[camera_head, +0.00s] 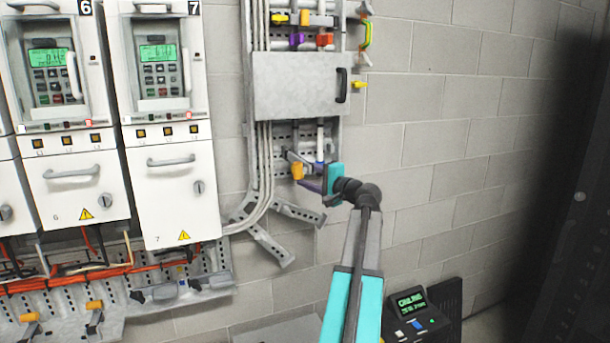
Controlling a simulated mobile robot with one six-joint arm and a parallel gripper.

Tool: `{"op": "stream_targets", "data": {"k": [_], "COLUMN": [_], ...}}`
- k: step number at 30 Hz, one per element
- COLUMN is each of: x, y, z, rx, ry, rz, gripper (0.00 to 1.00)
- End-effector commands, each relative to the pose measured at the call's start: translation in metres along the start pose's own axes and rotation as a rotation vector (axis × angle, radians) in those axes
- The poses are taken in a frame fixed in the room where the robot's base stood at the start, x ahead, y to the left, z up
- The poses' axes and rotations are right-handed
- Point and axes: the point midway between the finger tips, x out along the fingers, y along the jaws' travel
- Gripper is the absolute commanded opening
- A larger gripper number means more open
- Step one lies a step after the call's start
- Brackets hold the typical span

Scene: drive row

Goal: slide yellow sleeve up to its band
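An orange-yellow sleeve-like piece (298,171) shows low on the perforated wall panel, below a grey box. My gripper (312,178), teal at its base, reaches in from the right at the height of this piece, with a dark purple part pointing left just beside it. Its fingers are too small and overlapped to tell whether they touch the piece or how far apart they are. Thin vertical pipes (320,138) run above it. I cannot make out a band for certain. Further yellow pieces show at the top (281,18) and right of the box (359,85).
The grey box (300,84) with a dark handle sticks out above my gripper. White drive cabinets (172,180) stand at left, with bent conduits (262,205) and a slotted bracket (270,245) between. A small console (411,305) sits low at right. The block wall right of my arm is bare.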

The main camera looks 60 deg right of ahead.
Motion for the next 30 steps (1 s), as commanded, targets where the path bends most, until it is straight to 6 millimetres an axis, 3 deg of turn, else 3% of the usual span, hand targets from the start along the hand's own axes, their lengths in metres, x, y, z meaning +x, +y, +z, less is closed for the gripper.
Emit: {"op": "stream_targets", "data": {"k": [4, 11, 20, 30], "x": [0.000, 0.001, 0.001, 0.001], "y": [0.000, 0.000, -0.006, -0.060], "z": [0.000, 0.001, 0.000, -0.001], "rx": [0.000, 0.000, -0.001, -0.003], "ry": [0.000, -0.001, -0.001, 0.000], "rz": [0.000, 0.000, 0.000, -0.002], "gripper": [0.39, 0.00, 0.00, 0.00]}}
